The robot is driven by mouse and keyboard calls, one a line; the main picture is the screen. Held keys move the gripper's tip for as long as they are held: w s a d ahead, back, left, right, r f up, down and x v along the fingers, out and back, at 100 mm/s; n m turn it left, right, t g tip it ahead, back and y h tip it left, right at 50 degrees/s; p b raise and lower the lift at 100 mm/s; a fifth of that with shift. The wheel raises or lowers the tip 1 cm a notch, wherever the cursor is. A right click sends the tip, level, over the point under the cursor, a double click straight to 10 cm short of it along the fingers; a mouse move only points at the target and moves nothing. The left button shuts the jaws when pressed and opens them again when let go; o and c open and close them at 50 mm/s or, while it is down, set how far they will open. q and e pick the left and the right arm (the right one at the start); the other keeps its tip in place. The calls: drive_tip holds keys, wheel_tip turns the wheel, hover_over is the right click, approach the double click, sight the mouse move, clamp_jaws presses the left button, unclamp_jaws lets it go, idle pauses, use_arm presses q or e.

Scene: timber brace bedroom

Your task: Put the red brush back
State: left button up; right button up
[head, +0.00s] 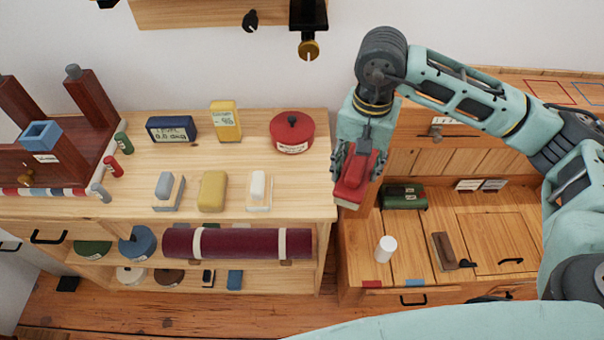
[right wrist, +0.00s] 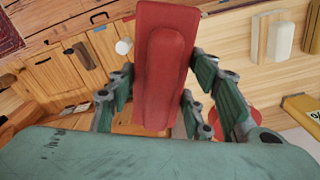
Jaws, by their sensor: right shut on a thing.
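The red brush (head: 353,178) is held in my right gripper (head: 357,172), whose fingers close on it from both sides. It hangs above the gap between the left shelf unit and the right cabinet. In the right wrist view the red brush (right wrist: 163,65) shows its long raised grip between the green fingers of the gripper (right wrist: 165,95). A red patch (head: 372,284) and a blue patch (head: 415,283) mark the front edge of the right cabinet (head: 470,225). My left gripper is not in view.
On the cabinet stand a white cylinder (head: 386,249), a brown brush-like block (head: 444,250) and a green case (head: 404,196). The shelf unit (head: 300,190) carries a red round pot (head: 292,135), a yellow block (head: 212,191) and a rolled maroon mat (head: 240,243). Bare wood lies around the cylinder.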

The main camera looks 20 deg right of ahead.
drive_tip(key=w+a+f+p, duration=0.1)
drive_tip(key=w+a+f, duration=0.1)
drive_tip(key=w+a+f+p, duration=0.1)
drive_tip(key=w+a+f, duration=0.1)
drive_tip(key=w+a, duration=0.1)
drive_tip(key=w+a+f, duration=0.2)
drive_tip(key=a, duration=0.1)
drive_tip(key=shift+w+a+f+p, duration=0.2)
drive_tip(key=shift+a+f+p, duration=0.05)
drive_tip(key=shift+f+p, duration=0.15)
wheel_tip(320, 180, down, 4)
drive_tip(key=shift+r+p, duration=0.2)
drive_tip(key=shift+p, duration=0.5)
drive_tip(key=shift+f, duration=0.25)
drive_tip(key=o, duration=1.1)
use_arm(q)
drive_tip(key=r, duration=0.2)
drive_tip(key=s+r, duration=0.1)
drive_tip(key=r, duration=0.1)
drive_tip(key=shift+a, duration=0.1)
